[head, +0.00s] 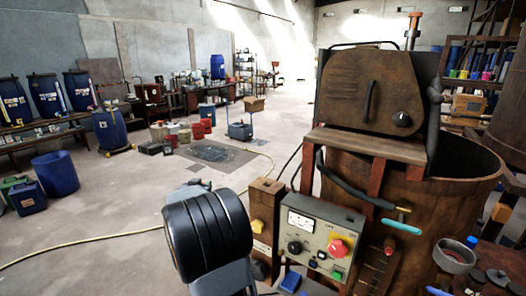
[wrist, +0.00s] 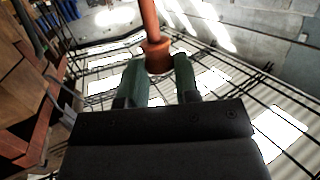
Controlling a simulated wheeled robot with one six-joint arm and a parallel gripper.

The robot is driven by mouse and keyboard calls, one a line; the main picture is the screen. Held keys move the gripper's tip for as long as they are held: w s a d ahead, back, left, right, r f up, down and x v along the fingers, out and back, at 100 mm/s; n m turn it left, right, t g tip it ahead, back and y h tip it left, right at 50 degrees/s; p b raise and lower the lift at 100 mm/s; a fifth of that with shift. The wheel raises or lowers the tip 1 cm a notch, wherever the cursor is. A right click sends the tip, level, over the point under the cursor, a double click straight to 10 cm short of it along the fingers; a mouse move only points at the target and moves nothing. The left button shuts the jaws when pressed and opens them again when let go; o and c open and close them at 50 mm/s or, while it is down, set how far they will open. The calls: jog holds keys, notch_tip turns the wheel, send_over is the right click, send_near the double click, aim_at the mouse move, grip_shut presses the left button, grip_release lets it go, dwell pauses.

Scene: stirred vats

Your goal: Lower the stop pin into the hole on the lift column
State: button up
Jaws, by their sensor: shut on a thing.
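In the wrist view, my gripper (wrist: 160,68) is shut on an orange-brown pin (wrist: 150,25) with a wider collar. The collar sits between the two green fingers, and the shaft runs out of the top of the picture. In the head view, a rod with an orange top (head: 415,22) stands upright behind the rusty housing; I cannot tell whether it is part of the lift column. My gripper and the held pin cannot be made out in the head view. No hole is visible in either view.
A rusty vat (head: 450,195) and its housing (head: 372,95) fill the right. A control box (head: 318,237) with a red knob stands in front. Blue drums (head: 110,130) and benches line the left. The middle floor (head: 235,180) is mostly clear, with a yellow hose (head: 90,240).

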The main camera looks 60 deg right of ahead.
jog(key=s+d+r+m+g+h, duration=0.2)
jog(key=s+d+r+m+g, duration=0.3)
jog(key=s+d+r+g, duration=0.35)
jog(key=s+r+m+g+y, duration=0.2)
jog(key=s+r+m+g, duration=0.35)
jog(key=s, duration=0.55)
jog(key=b, duration=0.5)
send_over(262, 186)
jog(key=shift+s+d+f+n+t+h, duration=0.1)
jog(key=shift+f+n+t+h, duration=0.1)
jog(key=shift+f, duration=0.8)
jog(key=shift+d+f+n+t+h, duration=0.1)
jog(key=shift+f+n, duration=0.05)
jog(key=shift+f, duration=0.8)
jog(key=shift+a+p, duration=0.25)
jog(key=shift+p, duration=0.45)
jog(key=shift+p, duration=0.55)
jog(key=shift+f+b, duration=1)
jog(key=shift+f, duration=1.55)
jog(key=o, duration=1)
jog(key=shift+c, duration=0.2)
